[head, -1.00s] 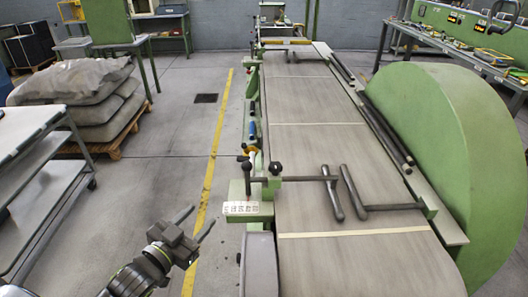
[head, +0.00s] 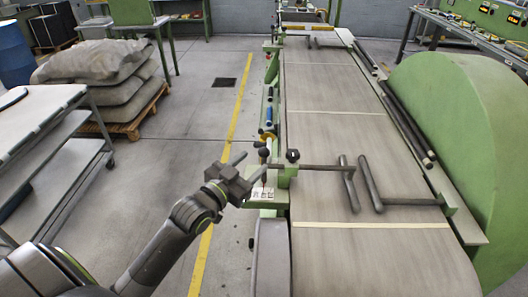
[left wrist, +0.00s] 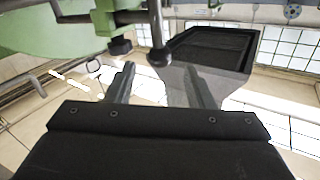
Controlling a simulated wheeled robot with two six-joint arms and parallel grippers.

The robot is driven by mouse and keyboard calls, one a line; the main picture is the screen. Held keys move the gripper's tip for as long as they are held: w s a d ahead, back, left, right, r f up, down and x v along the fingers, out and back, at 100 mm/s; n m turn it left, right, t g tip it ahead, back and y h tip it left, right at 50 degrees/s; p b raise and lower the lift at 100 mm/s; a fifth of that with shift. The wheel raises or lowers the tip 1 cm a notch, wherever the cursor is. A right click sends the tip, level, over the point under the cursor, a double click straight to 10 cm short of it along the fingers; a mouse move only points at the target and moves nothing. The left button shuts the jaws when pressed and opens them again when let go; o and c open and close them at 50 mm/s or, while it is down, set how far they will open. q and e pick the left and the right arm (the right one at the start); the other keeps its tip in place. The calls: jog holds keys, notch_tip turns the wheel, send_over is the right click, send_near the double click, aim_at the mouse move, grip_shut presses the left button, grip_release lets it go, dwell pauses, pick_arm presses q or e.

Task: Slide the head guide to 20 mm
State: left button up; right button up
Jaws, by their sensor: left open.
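Two dark guide bars stand close together over the grey belt (head: 330,200): a left guide bar (head: 347,182) and a right guide bar (head: 370,184). Each is carried on a dark cross rod from its own side. I cannot tell by a label which is the head guide. The left rod comes from a green bracket (head: 284,178) with a black knob (head: 292,155) and a white scale plate (head: 262,194), partly covered. My left gripper (head: 252,164) is open and empty, just left of the bracket. In the left wrist view, a dark round-ended rod (left wrist: 158,35) shows beyond the open fingers (left wrist: 159,84). My right gripper is out of view.
A grey cart (head: 50,130) and sacks on a pallet (head: 95,75) stand at left. A large green drum cover (head: 445,125) stands right of the belt. The floor beside the yellow line (head: 233,120) is clear.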

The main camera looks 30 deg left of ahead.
aim_at(264, 152)
pick_arm(q)
jog(key=w, duration=0.4)
jog(key=w+d, duration=0.1)
jog(key=w, duration=0.1)
jog(key=shift+w+p, duration=0.15)
jog(key=shift+p, duration=0.15)
grip_shut()
